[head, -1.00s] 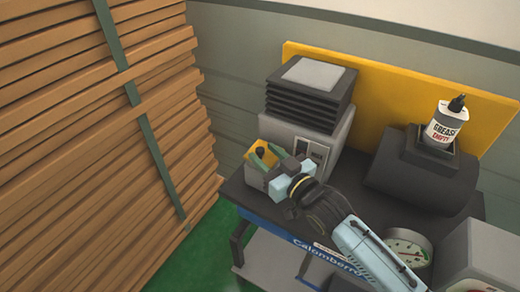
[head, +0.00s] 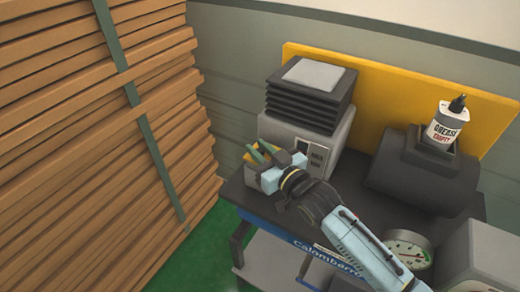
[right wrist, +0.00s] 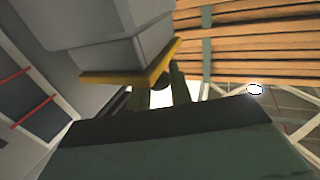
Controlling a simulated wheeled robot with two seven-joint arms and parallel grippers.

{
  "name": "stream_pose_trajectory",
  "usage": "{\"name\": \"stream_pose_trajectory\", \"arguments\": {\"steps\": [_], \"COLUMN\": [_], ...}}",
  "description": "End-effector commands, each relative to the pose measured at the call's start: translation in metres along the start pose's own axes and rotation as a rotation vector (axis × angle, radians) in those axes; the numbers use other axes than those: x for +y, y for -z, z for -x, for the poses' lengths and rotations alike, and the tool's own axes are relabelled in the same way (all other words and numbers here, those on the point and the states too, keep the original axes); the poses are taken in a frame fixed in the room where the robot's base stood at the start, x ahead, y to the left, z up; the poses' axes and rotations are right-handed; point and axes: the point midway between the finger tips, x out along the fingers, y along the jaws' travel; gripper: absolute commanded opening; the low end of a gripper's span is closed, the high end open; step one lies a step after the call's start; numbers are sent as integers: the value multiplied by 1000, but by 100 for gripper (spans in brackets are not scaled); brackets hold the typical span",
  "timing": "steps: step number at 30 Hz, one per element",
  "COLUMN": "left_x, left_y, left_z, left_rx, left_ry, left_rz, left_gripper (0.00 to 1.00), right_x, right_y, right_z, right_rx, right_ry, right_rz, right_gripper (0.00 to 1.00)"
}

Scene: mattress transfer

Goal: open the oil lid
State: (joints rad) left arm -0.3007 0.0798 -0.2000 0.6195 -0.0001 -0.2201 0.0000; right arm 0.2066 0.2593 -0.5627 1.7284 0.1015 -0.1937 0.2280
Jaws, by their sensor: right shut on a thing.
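The yellow oil lid (right wrist: 110,78) shows in the right wrist view, tilted, with a dark round knob (right wrist: 160,82) on it. My right gripper (right wrist: 161,90) is shut on this knob, with its green fingers on either side. In the head view my right gripper (head: 259,153) is at the left end of the bench machine. Only a small yellow edge of the lid shows there. The gripper and wrist hide most of the lid and the box under it, so I cannot tell how far the lid is open. My left gripper is not in view.
A grey machine with a black ribbed top (head: 310,98) stands just behind the gripper. A grease bottle (head: 446,124) sits on a dark cylinder (head: 418,175) at right. A round gauge (head: 408,248) is near the front. Stacked wooden planks (head: 95,140) stand at left.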

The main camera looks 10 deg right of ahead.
Motion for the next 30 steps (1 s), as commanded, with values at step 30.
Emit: {"name": "stream_pose_trajectory", "arguments": {"steps": [30], "left_x": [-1], "left_y": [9], "left_z": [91], "left_rx": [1], "left_ry": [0], "left_rz": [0], "left_gripper": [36], "right_x": [22], "right_y": [28], "right_z": [-9], "right_rx": [-190], "right_ry": [0], "right_rz": [-457], "right_gripper": [0]}}
